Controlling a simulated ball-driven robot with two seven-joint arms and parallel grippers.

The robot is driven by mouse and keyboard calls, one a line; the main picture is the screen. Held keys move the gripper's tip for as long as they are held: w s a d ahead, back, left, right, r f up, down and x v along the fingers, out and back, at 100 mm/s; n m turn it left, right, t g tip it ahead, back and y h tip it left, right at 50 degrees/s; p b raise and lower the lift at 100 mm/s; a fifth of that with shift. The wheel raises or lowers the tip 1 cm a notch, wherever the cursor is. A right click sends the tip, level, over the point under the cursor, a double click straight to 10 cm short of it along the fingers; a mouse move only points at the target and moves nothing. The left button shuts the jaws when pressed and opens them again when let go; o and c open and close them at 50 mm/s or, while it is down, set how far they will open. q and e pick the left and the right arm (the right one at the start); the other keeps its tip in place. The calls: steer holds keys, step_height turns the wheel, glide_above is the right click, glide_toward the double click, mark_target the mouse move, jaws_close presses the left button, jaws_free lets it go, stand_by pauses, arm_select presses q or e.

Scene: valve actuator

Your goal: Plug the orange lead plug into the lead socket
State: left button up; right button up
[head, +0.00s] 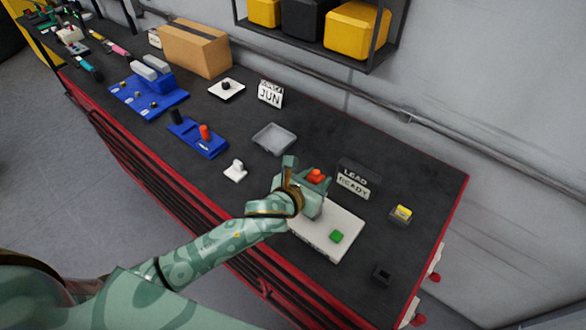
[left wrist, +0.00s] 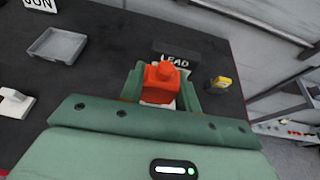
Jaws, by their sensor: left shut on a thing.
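The orange lead plug (head: 316,177) is between the fingers of my left gripper (head: 305,185), which is shut on it. In the left wrist view the plug (left wrist: 160,80) stands between the fingertips of the gripper (left wrist: 160,88). A dark sign reading LEAD READY (head: 353,178) stands just behind. The lead socket is not clearly visible, and my gripper hides the area under the plug. My right gripper is not in view.
A grey tray (head: 274,139) and a small white switch block (head: 235,171) lie to the left. Blue fixtures (head: 198,137) stand further left. A shelf (head: 318,50) hangs on the wall.

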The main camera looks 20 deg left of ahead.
arm_select(q)
steer(key=shift+a+f, duration=0.15)
steer(key=shift+f, duration=0.75)
steer(key=shift+r+m+p, duration=0.2)
steer(key=shift+m+p, duration=0.1)
steer(key=shift+p, duration=0.1)
step_height(320, 180, down, 6)
steer(key=b, duration=0.4)
steer(key=shift+b, duration=0.3)
steer(key=shift+p, duration=0.75)
stand_by(0.5)
steer(key=shift+f+b, duration=1.05)
steer(key=shift+f, duration=0.5)
